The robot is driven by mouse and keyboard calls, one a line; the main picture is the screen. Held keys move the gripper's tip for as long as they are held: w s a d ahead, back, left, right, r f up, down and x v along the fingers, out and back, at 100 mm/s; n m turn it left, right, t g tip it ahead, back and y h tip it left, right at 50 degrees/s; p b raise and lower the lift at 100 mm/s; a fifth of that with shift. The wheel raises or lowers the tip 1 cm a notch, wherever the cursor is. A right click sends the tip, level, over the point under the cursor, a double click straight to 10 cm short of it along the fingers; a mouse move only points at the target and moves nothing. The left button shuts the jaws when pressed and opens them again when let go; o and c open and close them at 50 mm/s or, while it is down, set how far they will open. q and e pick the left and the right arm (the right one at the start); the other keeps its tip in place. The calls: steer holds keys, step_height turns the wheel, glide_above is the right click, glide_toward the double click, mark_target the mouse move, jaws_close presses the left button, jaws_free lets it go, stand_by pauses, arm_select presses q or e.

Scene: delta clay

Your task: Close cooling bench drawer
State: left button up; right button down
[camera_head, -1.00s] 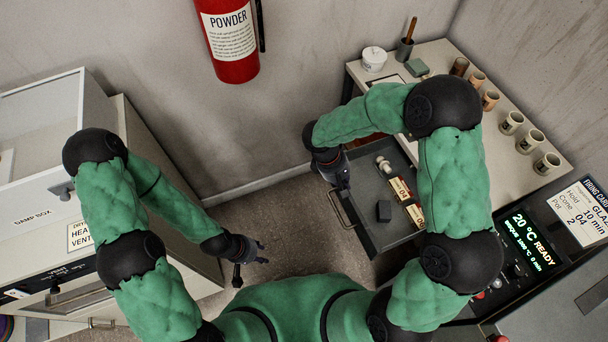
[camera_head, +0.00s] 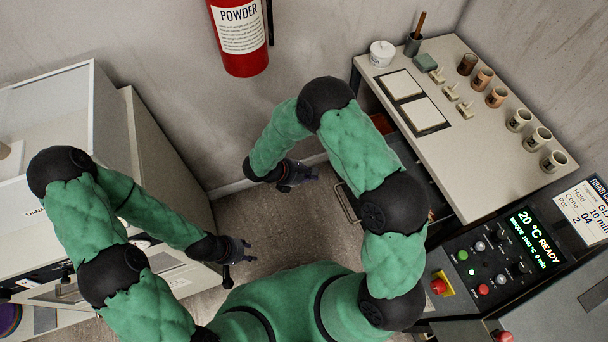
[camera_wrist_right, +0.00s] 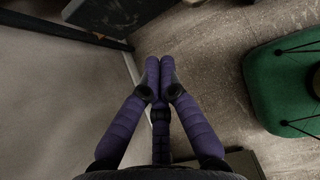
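The cooling bench (camera_head: 455,165) stands at the right in the head view, with a pale top. Its drawer stands pulled out on the left side, mostly hidden behind my right arm; its wire handle (camera_head: 345,203) shows at the front edge. My right gripper (camera_head: 303,176) is in the air left of the handle, apart from it. In the right wrist view its fingertips (camera_wrist_right: 159,68) are together with nothing seen between them. My left gripper (camera_head: 245,252) hangs empty beside the left cabinet, its fingers spread, away from the drawer.
Cups (camera_head: 519,120), tiles (camera_head: 400,85), a white tub (camera_head: 382,53) and a brush pot (camera_head: 413,44) stand on the bench top. A control panel (camera_head: 487,262) is at lower right. A fire extinguisher (camera_head: 240,38) hangs on the wall. The floor between the cabinets is clear.

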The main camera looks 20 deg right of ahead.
arm_select(q)
steer(key=shift+f+b, duration=0.8)
steer(key=shift+f, duration=0.2)
arm_select(e)
steer(key=d+f, duration=0.2)
steer(key=d, duration=0.4)
steer(key=shift+w+d+f, duration=0.25)
steer(key=shift+d+f, duration=0.1)
steer(key=shift+d, duration=0.15)
